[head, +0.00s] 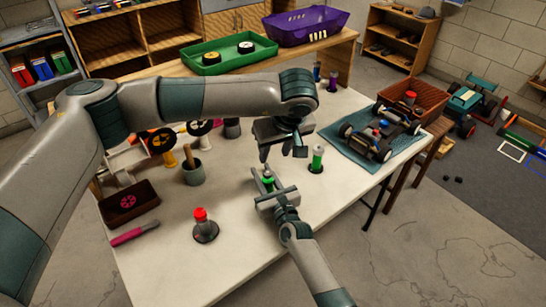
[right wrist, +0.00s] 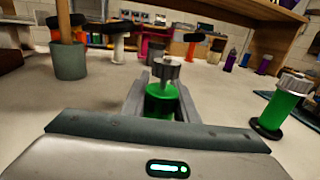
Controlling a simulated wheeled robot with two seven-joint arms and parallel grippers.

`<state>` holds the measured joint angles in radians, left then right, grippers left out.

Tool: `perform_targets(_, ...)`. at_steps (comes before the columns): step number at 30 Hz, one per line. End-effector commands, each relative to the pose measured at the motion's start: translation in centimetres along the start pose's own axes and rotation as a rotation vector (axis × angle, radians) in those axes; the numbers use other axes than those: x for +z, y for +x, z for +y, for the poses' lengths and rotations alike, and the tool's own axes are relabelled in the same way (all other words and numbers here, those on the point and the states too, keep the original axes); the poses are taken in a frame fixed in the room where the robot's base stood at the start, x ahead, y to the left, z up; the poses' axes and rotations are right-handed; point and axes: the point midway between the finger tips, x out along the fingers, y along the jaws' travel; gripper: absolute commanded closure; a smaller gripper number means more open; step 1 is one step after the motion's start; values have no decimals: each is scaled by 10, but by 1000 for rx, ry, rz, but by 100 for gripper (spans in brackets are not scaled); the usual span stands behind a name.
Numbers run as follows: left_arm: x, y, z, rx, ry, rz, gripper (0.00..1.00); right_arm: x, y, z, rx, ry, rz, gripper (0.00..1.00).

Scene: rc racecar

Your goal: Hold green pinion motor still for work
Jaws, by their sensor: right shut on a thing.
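The green pinion motor (head: 268,183) stands upright near the middle of the white table. It has a green body and a grey metal gear on top, clear in the right wrist view (right wrist: 160,103). My right gripper (head: 271,194) reaches in from the front and is shut on the motor's green body, with a finger on either side; its fingers also show in the right wrist view (right wrist: 160,108). My left gripper (head: 283,152) hangs above and slightly right of the motor, pointing down. Its fingers are apart with nothing visible between them.
A green cylinder with a pale cap (head: 317,159) stands close on the right. A red-topped piece (head: 204,225) stands at the front left. A grey cup (head: 193,173) and dark box (head: 129,202) are left. A car chassis (head: 380,138) rests on a teal mat (head: 343,148).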

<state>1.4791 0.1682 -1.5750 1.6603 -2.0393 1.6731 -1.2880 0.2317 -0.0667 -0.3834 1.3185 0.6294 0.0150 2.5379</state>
Motion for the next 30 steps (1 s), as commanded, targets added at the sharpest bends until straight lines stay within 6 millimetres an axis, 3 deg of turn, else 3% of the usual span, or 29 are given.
perform_targets(14, 0, -6, 0, 0, 0, 0, 60, 0, 0, 0, 0, 0, 0, 100)
perform_targets(15, 0, -6, 0, -1, 0, 0, 60, 0, 0, 0, 0, 0, 0, 71)
perform_targets(18, 0, -6, 0, 0, 0, 0, 60, 0, 0, 0, 0, 0, 0, 51)
perform_targets(30, 0, -6, 0, 0, 0, 0, 60, 0, -3, 0, 0, 1, 0, 51)
